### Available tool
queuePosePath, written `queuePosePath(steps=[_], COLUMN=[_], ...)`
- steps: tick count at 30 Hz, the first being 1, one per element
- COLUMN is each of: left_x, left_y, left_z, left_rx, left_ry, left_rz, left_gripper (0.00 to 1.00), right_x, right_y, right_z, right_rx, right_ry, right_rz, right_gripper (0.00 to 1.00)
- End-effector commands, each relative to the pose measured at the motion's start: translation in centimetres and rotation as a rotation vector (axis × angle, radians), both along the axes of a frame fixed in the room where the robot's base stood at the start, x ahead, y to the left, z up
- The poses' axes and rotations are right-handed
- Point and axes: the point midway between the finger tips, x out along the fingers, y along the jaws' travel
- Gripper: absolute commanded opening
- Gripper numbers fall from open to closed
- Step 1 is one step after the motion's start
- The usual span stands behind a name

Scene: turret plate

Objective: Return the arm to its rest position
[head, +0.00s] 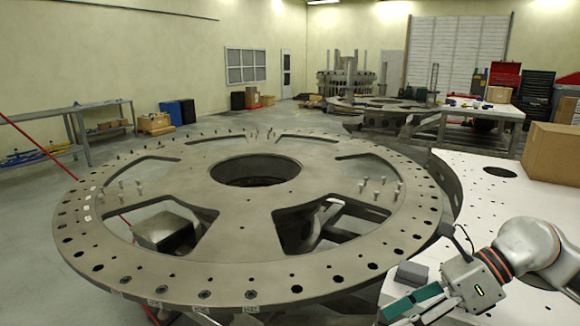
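My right arm comes in from the lower right over a white table top (466,196). Its gripper (408,308) is low in the head view, pointing left, above the table's near left part. A green, flat-sided piece shows at the gripper's end; I cannot tell whether it is a finger or something between the fingers. The fingertips are partly cut off by the lower edge, so the opening is unclear. My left gripper is not in view.
A large round turret plate (240,270) with bolts and openings fills the middle. A grey block (412,273) lies just behind the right gripper. A cardboard box (552,152) stands on the table's far right. Shelving (85,130) stands at left.

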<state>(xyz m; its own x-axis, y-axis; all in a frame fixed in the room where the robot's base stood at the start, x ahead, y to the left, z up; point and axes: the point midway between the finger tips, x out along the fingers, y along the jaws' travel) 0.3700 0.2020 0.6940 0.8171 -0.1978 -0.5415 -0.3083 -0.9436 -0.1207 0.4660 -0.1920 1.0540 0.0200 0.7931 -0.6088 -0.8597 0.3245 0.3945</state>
Motion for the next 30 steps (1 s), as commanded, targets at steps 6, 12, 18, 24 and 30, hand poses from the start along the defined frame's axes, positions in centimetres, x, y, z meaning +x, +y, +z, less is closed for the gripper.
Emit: queuePosePath(steps=[6,12,18,24,30], left_x=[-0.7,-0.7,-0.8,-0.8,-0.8], left_y=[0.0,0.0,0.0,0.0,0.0], left_z=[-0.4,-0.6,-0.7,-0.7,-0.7], left_rx=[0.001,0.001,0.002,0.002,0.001], left_ry=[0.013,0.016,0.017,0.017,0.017], left_rz=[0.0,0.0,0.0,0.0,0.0], left_gripper=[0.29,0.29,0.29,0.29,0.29], right_x=[-1.4,1.1,4.5,3.6,-2.4], right_y=[8.7,10.4,7.2,2.4,-0.3], right_z=[0.9,1.2,-4.6,-16.8,-28.3], right_rx=[0.506,0.94,1.298,1.533,1.623], right_ry=[0.278,0.618,1.015,1.419,1.728], right_rz=[-0.125,-0.401,-0.81,-1.301,-1.735], right_gripper=[0.52,0.52,0.52,0.52,0.52])
